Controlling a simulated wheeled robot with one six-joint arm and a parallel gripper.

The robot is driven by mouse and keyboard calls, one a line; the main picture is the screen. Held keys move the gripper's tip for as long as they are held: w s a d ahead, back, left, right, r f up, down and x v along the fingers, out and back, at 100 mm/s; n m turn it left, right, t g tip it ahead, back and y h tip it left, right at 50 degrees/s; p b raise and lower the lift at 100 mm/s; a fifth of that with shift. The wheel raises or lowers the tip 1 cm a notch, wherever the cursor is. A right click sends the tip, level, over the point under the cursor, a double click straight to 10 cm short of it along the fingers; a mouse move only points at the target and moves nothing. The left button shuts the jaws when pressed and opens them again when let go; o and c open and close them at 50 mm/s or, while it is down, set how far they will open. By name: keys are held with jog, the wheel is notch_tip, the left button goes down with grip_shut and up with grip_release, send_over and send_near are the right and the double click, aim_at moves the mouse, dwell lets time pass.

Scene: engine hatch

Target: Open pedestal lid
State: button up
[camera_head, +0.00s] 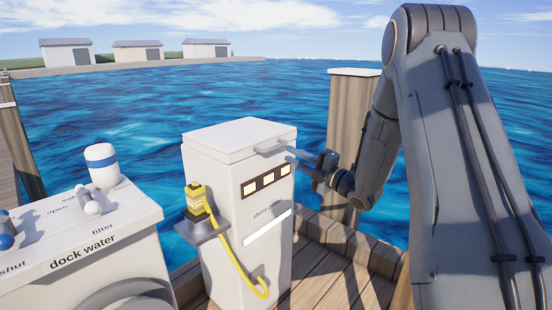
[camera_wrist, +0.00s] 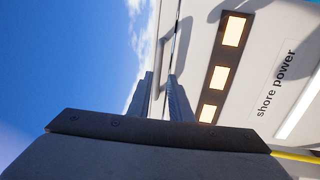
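The white shore power pedestal (camera_head: 245,215) stands on the dock in the middle of the head view. Its lid (camera_head: 235,138) lies flat and closed on top. A thin grey bar handle (camera_head: 271,147) sticks out from the lid's front edge; it also shows in the wrist view (camera_wrist: 168,50). My gripper (camera_head: 296,154) is at the right end of this handle, in front of the pedestal. In the wrist view the two fingers (camera_wrist: 163,90) are apart, with the handle appearing in line with the gap between them. I cannot tell whether either finger touches the handle.
A yellow plug (camera_head: 196,198) with a yellow cable sits on a grey side shelf (camera_head: 203,232) of the pedestal. A white dock water box (camera_head: 85,240) stands at the left. A wooden post (camera_head: 345,130) rises behind my arm. Water lies beyond the dock.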

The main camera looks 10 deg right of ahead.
aim_at(277, 147)
jog(key=shift+n+y, duration=0.4)
jog(key=shift+x, duration=3.8)
jog(key=shift+a+r, duration=0.1)
grip_shut()
